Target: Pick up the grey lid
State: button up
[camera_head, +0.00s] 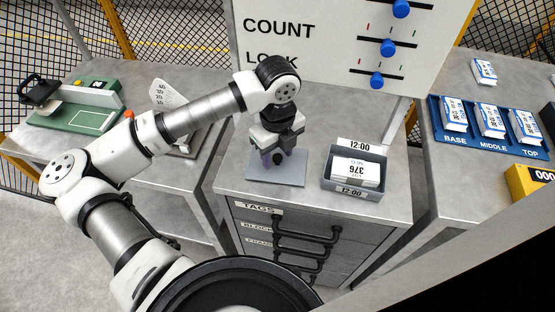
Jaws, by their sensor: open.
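The grey lid (292,178) is a flat, pale blue-grey plate lying on the top of the middle cabinet. My gripper (277,157) is directly over the lid, pointing down, with its jaws open around or just above a small dark knob at the lid's middle. The jaws and wrist hide part of the knob and the lid's back half. I cannot tell whether the fingertips touch the lid or knob.
Just right of the lid stands a grey bin (353,194) with white tags and 12:00 labels. Behind is a white board (340,35) with blue sliders. A blue tray (480,143) sits on the right table. The cabinet (300,222) has black drawer handles in front.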

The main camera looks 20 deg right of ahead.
grip_shut()
jog(key=shift+r, duration=0.1)
dwell(0.3)
